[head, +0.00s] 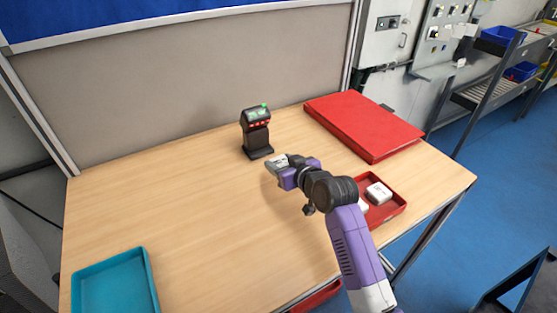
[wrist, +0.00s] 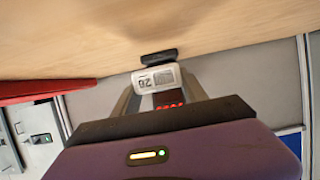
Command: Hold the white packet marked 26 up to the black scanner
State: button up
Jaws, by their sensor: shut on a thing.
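The white packet (wrist: 156,78) shows a printed number upside down in the wrist view, which reads as 26 when turned. It also shows as a small white piece at the gripper's tip in the head view (head: 280,159). My gripper (head: 277,167) is shut on the packet, with a finger on each side of it in the wrist view (wrist: 158,90). The black scanner (head: 257,134) stands upright on the table just behind the packet, with red lights and a green light on top. In the wrist view its red lights (wrist: 169,99) and dark base show past the packet.
A red tray (head: 399,209) at the right holds white packets (head: 379,193), partly hidden by my arm. A large flat red object (head: 365,124) lies at the back right. A teal tray (head: 115,285) is at the front left.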

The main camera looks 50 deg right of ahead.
jog(key=s+a+r+p, duration=0.3)
jog(key=s+r+p, duration=0.4)
jog(key=s+r, duration=0.2)
jog(key=shift+s, duration=1.1)
jog(key=shift+s+a, duration=0.1)
jog(key=shift+a, duration=0.05)
